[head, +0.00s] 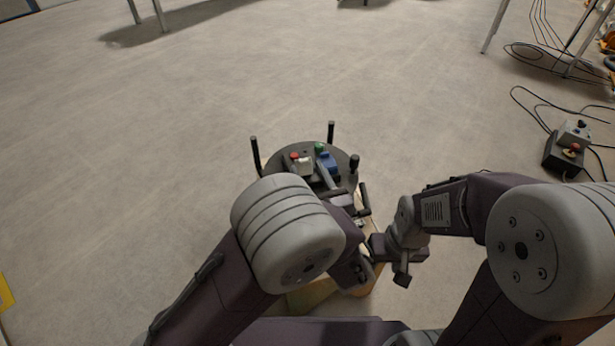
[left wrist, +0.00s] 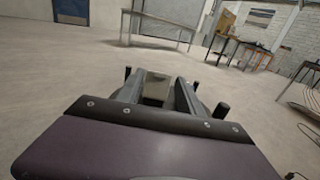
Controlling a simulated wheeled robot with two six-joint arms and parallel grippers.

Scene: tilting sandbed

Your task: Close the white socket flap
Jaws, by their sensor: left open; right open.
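On a round dark platform (head: 283,153) sits a small white block (head: 305,165), which looks like the socket with the white flap. It is too small to tell the flap's angle. My left gripper (head: 308,174) is open, with one finger on each side of the white block as seen from above; contact cannot be told. In the left wrist view a pale block (left wrist: 156,88) shows between the two open fingers (left wrist: 158,97). My right gripper (head: 388,272) is open and empty, lower right of the platform.
A blue piece (head: 327,161), a green knob (head: 319,148) and a red knob (head: 294,155) sit beside the white block. Upright black posts (head: 255,155) stand around the platform's rim. A control box (head: 565,154) with cables lies on the floor at right.

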